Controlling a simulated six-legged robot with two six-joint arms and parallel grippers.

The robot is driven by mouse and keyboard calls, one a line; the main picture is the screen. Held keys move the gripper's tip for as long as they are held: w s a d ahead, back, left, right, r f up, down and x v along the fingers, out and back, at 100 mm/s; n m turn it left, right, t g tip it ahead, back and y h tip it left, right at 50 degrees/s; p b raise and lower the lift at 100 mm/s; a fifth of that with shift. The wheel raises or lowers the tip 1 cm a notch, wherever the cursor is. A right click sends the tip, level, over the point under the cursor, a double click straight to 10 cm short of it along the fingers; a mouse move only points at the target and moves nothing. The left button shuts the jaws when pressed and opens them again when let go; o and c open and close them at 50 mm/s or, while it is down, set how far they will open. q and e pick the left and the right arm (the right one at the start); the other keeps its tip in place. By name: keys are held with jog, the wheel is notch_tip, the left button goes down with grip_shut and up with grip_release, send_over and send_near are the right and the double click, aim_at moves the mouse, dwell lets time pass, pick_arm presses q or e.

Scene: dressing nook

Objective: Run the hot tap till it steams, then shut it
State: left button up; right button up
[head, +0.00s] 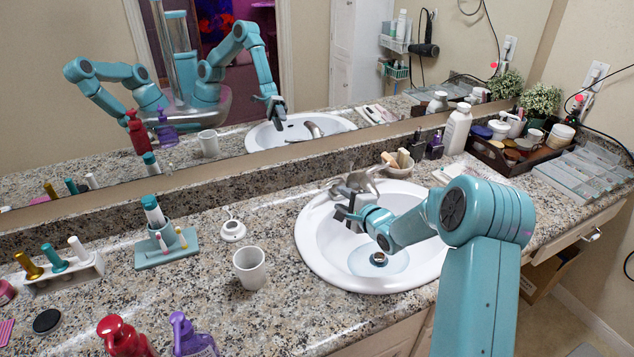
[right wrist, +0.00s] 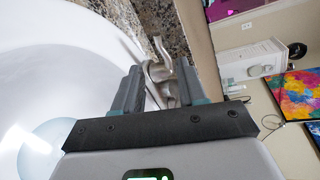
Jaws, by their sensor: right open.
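A brushed-metal tap (head: 364,180) stands at the back rim of the white oval sink (head: 312,250). My right gripper (head: 348,205) is over the back of the basin, close in front of the tap, with its jaws open. In the right wrist view the gripper's fingers (right wrist: 158,88) stand apart, and the metal tap (right wrist: 163,70) shows between and beyond their tips. I cannot tell whether they touch it. A pale blue pool of water (head: 362,262) lies around the drain. I see no steam; the gripper partly hides the spout. My left gripper is not directly in view.
A white cup (head: 249,267) and a small white round device (head: 232,230) stand left of the sink. Red (head: 122,338) and purple (head: 190,335) pump bottles are at the front left. A soap dish (head: 398,162) sits right behind the sink. A mirror (head: 330,70) spans the back.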

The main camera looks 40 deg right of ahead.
aim_at(323, 187)
jog(key=x, duration=1.3)
jog(key=shift+w+f+p, duration=0.15)
jog(key=shift+w+p, duration=0.15)
jog(key=shift+c, duration=0.3)
grip_shut()
